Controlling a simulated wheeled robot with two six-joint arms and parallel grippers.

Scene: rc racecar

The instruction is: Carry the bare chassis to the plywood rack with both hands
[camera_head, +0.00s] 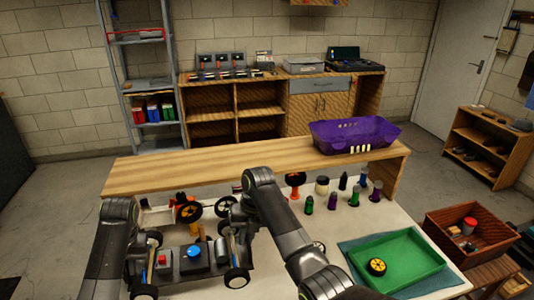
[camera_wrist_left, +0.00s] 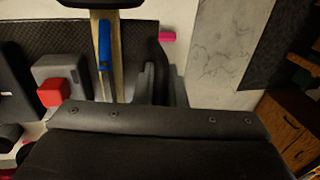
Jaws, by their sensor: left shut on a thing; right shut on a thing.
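The bare chassis (camera_head: 210,272) is dark, with black wheels, a blue part, a red part and shock absorbers, low in the head view. My left gripper (camera_head: 143,252) is at its left side and my right gripper (camera_head: 236,232) at its right side; both are shut on it, partly hidden by my arms. In the left wrist view the chassis (camera_wrist_left: 75,75) shows a red block and a blue shock beside my left gripper (camera_wrist_left: 163,85). I cannot tell its height above the table. A low wooden shelf unit (camera_head: 485,150) stands at the right wall; I cannot tell whether it is the plywood rack.
A wooden riser (camera_head: 205,173) spans the table's far edge and bears a purple body shell (camera_head: 352,140). Several bottles (camera_head: 331,201) stand in front of it. A green tray (camera_head: 425,248) with a wheel lies at right, near a wooden crate (camera_head: 440,215). The floor beyond is clear.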

